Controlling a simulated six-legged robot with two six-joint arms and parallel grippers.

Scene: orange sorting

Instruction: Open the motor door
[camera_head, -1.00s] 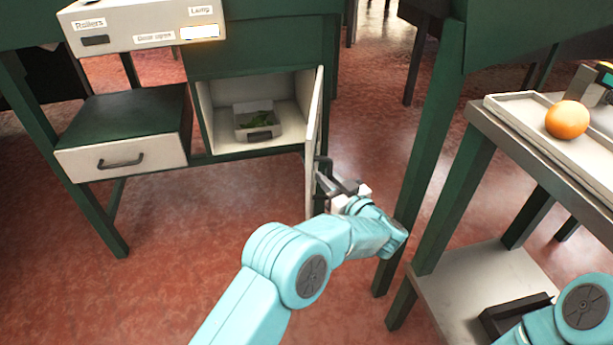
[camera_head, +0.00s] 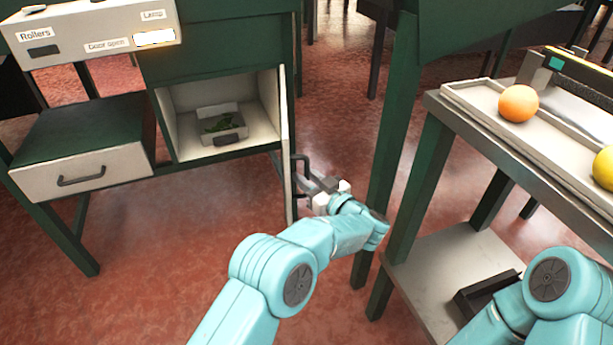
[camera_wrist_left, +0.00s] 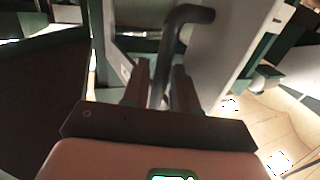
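The cabinet door (camera_head: 287,145) stands swung out, nearly edge-on in the head view, and the compartment (camera_head: 185,125) behind it is open to view. A dark bar handle (camera_head: 303,165) is on the door's right-hand face. My left gripper (camera_head: 318,186) is at this handle, to the right of the door. In the left wrist view the handle (camera_wrist_left: 190,14) runs down between the two fingers of my left gripper (camera_wrist_left: 160,82), with a small gap at the left finger. The gripper looks open around the handle. My right gripper is out of the head view.
A grey box (camera_head: 222,138) with green content sits in the compartment. A drawer (camera_head: 85,172) is at left, under a labelled panel (camera_head: 95,32). At right, a table holds a tray (camera_head: 470,92) with an orange (camera_head: 518,103) and a yellow ball (camera_head: 603,168). A green table leg (camera_head: 385,150) stands close to my left gripper.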

